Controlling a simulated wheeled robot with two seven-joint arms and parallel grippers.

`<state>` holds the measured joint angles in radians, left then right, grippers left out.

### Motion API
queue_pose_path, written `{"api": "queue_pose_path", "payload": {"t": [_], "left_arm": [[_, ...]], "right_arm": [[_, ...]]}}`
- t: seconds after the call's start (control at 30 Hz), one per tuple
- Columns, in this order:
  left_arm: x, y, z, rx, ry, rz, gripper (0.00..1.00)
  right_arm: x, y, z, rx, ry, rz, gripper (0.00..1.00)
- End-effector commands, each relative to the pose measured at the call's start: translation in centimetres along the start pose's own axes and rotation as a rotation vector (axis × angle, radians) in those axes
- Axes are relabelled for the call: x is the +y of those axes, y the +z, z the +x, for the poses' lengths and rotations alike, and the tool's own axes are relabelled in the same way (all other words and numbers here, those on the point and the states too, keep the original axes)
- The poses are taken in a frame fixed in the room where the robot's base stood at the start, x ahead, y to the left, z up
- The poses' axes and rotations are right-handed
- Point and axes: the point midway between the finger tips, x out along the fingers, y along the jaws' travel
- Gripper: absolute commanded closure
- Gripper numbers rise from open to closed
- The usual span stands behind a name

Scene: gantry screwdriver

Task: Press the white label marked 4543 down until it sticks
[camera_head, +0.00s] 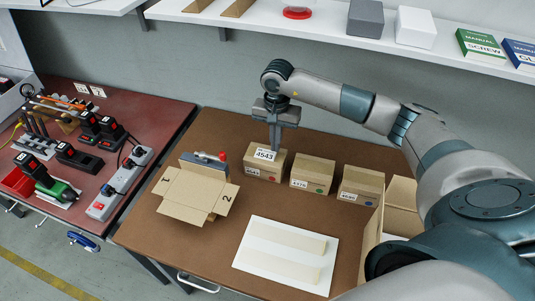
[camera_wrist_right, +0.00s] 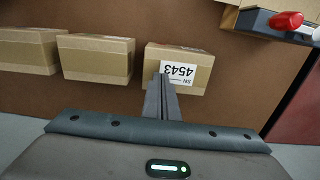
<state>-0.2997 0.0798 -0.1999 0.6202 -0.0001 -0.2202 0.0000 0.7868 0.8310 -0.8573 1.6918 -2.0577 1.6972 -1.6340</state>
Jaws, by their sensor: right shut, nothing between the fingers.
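The white label marked 4543 (camera_head: 265,155) lies on top of the leftmost small cardboard box (camera_head: 263,171) at the back of the brown table. In the right wrist view the label (camera_wrist_right: 181,71) appears upside down and looks flat on the box (camera_wrist_right: 194,57). My right gripper (camera_head: 275,149) points down with its fingers shut and empty, the tips at the label's edge. In the wrist view the fingertips (camera_wrist_right: 161,80) overlap a side of the label. I cannot tell whether they touch it. My left gripper is not in view.
Two more labelled boxes (camera_head: 313,173) (camera_head: 361,185) stand in a row to the right. An open carton (camera_head: 190,190) stands left, with a red-tipped tool (camera_head: 205,158) behind it. A white sheet with beige strips (camera_head: 259,279) lies in front. A shelf (camera_head: 330,33) runs above.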

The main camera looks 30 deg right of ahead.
Motion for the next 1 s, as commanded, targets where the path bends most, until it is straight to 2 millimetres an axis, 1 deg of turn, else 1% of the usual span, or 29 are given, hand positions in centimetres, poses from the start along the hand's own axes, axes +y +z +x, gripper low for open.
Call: {"api": "queue_pose_path", "payload": {"t": [0.5, 1.0], "left_arm": [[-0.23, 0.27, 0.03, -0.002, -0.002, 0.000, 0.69], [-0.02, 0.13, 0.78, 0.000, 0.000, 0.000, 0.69]], "right_arm": [[-0.01, 0.00, 0.04, 0.000, 0.000, 0.000, 1.00], [0.00, -0.01, 0.83, 0.000, 0.000, 0.000, 1.00]]}}
